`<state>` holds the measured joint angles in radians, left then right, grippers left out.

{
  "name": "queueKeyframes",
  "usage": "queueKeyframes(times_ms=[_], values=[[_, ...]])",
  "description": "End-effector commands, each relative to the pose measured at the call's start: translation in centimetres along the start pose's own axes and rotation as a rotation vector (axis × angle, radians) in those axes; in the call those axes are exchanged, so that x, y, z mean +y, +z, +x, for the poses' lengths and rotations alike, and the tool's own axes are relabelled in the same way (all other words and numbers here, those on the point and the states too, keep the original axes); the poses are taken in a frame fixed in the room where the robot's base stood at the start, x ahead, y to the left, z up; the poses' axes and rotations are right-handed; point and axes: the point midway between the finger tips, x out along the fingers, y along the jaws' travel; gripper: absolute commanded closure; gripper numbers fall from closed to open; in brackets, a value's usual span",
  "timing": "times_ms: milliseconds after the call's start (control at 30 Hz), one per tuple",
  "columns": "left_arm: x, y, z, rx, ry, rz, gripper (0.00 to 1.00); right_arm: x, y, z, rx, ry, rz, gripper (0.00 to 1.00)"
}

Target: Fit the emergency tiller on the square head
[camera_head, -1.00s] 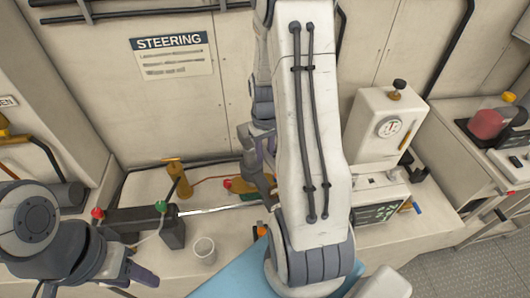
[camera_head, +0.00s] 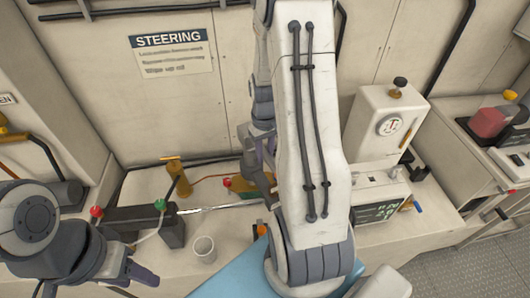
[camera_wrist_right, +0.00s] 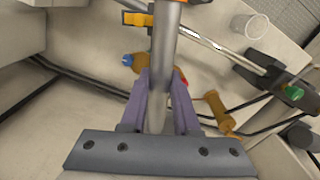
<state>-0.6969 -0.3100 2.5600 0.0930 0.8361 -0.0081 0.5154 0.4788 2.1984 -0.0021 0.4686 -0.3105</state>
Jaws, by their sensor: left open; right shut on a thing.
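My right gripper (camera_wrist_right: 160,90) is shut on a grey metal tube (camera_wrist_right: 164,45), seen in the right wrist view. The tube passes between its purple fingers and runs out of the picture at the top. I take it to be the emergency tiller. In the head view my right arm hides most of this gripper and the tube. My left gripper (camera_head: 130,285) is open and empty at the lower left, in front of the dark steering ram block (camera_head: 172,232). I cannot make out the square head in either view.
A bright steel rod (camera_head: 215,208) runs right from the ram block and passes behind my right arm. A red can (camera_head: 493,121) sits at the right.

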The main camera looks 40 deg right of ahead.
Motion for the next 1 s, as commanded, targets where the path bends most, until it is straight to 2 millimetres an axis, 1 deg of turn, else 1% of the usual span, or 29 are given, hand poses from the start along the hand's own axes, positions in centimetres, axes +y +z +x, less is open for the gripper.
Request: queueKeyframes(times_ms=[700,1000], values=[[-0.1,0.1,1.0,0.000,0.000,0.000,0.50,0.0,-0.1,1.3,0.001,0.000,0.000,1.00],[-0.1,0.1,1.0,0.000,0.000,0.000,0.50,0.0,-0.1,1.3,0.002,0.001,0.000,1.00]])
